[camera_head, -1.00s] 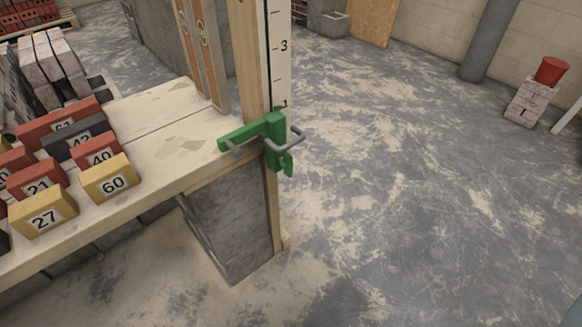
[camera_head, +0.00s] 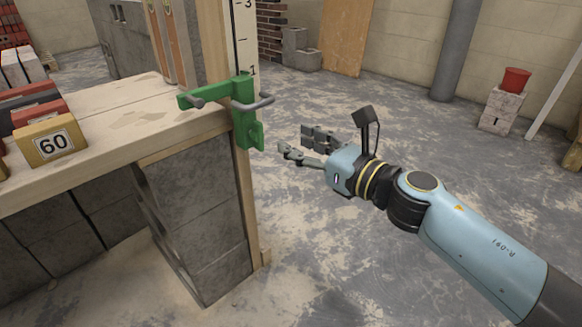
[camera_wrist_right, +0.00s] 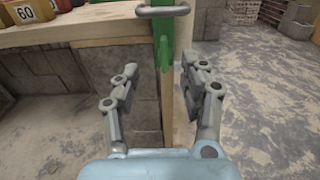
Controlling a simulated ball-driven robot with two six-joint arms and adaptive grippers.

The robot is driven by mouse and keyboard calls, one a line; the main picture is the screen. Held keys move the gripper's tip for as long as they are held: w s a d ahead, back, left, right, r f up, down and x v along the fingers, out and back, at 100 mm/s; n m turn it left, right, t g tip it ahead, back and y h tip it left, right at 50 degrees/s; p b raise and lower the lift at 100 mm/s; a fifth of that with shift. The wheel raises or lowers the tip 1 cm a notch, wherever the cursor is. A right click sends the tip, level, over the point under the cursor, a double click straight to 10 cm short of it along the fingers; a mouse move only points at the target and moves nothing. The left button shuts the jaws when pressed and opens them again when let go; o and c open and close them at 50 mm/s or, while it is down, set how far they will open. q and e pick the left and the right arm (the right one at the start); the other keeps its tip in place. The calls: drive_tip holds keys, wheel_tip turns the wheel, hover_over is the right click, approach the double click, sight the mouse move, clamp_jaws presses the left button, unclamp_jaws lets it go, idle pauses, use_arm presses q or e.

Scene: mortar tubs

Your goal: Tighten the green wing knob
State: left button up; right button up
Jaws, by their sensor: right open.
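A green clamp-like fitting (camera_head: 243,118) sits on the wooden post at the bench corner, with a green arm reaching left over the bench top. A grey bent bar (camera_head: 262,104) crosses its front, and a green block hangs below. I cannot tell a separate green wing knob from the rest of the fitting. In the right wrist view the green part (camera_wrist_right: 161,45) and the grey bar (camera_wrist_right: 163,11) show at the top, beyond the fingers. My right gripper (camera_head: 293,140) is open and empty, right of the fitting and apart from it; its fingers also show in the wrist view (camera_wrist_right: 160,70). My left gripper is out of view.
The wooden bench (camera_head: 125,135) carries numbered blocks, such as a yellow one marked 60 (camera_head: 52,143), at its left. A white scale (camera_head: 243,40) runs up the post. Grey blocks stand under the bench. The floor (camera_head: 330,220) to the right is mostly clear.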

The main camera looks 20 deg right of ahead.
sight(262, 128)
drive_tip(key=x, duration=0.4)
drive_tip(key=b+x, duration=0.1)
drive_tip(key=x, duration=0.3)
drive_tip(key=f+x, duration=0.1)
drive_tip(key=x, duration=0.2)
drive_tip(key=shift+w+d, duration=0.15)
drive_tip(key=shift+w, duration=0.3)
drive_tip(key=shift+c, duration=0.4)
